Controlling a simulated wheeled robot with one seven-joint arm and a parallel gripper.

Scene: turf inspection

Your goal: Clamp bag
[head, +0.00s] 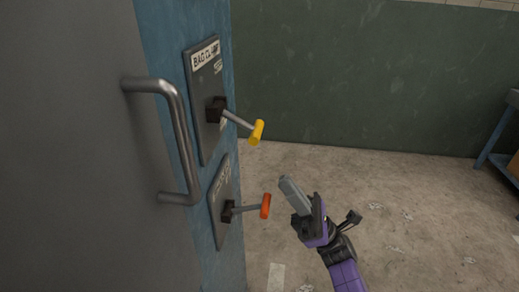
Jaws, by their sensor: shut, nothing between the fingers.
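A grey panel labelled "BAG CLAMP" (200,130), its last letters partly covered, is mounted on a blue post at the left. It carries a lever with a yellow handle (256,132), which points right and slightly down. A second panel (217,222) below carries a lever with an orange-red handle (265,206), pointing right and about level; its label is too small to read. My gripper (284,183) is shut and empty, just right of the orange-red handle and below the yellow one. It appears apart from both. No bag is in view.
A grey door or cabinet face (70,190) with a large metal handle (181,130) fills the left. A blue-legged table (495,135) stands at the far right by the green wall (370,70). The concrete floor (420,200) between looks clear.

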